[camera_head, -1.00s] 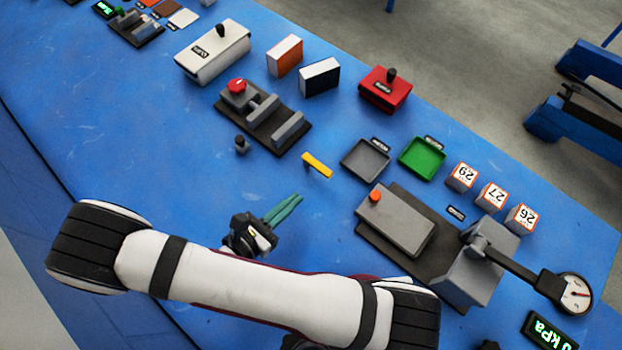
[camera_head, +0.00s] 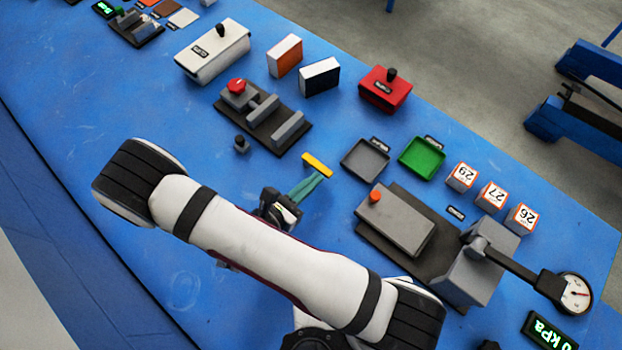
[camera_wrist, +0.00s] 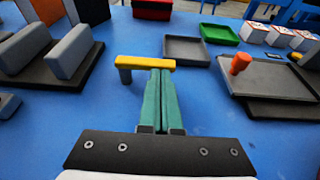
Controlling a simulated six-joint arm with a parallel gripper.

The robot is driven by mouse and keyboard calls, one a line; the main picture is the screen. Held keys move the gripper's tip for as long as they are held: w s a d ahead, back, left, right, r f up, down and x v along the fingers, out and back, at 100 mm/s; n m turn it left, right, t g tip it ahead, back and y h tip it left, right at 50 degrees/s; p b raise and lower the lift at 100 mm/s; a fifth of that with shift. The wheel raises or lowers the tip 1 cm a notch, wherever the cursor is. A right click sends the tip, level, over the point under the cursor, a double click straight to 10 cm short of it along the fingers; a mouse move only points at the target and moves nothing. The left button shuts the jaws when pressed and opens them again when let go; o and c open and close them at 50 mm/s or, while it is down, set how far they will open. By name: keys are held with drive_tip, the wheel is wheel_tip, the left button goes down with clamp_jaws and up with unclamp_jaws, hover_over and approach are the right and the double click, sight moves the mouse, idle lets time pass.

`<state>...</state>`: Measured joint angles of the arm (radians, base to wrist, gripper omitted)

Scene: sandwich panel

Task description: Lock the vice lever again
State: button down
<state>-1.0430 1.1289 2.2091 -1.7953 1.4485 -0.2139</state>
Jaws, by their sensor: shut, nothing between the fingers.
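The yellow lever (camera_head: 317,165) is a short bar on the blue table; the wrist view shows the yellow bar (camera_wrist: 145,61) on a grey post at its left end. The vice, with grey jaw blocks (camera_head: 287,128) on a dark base and a red knob (camera_head: 236,86), stands up and left of the lever; its jaws also show in the wrist view (camera_wrist: 68,58). My gripper (camera_head: 318,178) has green fingers, shut and empty. Its fingertips (camera_wrist: 160,72) are right at the near side of the yellow bar; I cannot tell whether they touch it.
A grey tray (camera_head: 346,162) and a green tray (camera_head: 403,160) lie right of the lever. A grey press plate with an orange knob (camera_head: 375,196) stands nearer on the right. Blue table is clear left of my gripper.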

drive_tip(key=shift+d, duration=0.4)
drive_tip(key=shift+w+d, duration=0.25)
drive_tip(key=shift+d, duration=0.25)
drive_tip(key=shift+w+d, duration=0.2)
drive_tip(key=shift+d, duration=0.3)
drive_tip(key=shift+w+d, duration=0.85)
drive_tip(key=shift+d, duration=0.1)
drive_tip(key=shift+w+d, duration=0.25)
drive_tip(key=shift+w, duration=0.3)
drive_tip(key=shift+w+d, duration=0.25)
drive_tip(key=shift+w, duration=0.25)
drive_tip(key=shift+w+d+n+t+y, duration=0.1)
drive_tip(key=shift+w+n+t+y, duration=0.45)
drive_tip(key=shift+n+t+y, duration=0.45)
drive_tip(key=shift+y, duration=0.3)
drive_tip(key=v, duration=1.5)
drive_tip(key=shift+s+a+r, duration=0.2)
drive_tip(key=shift+a, duration=0.15)
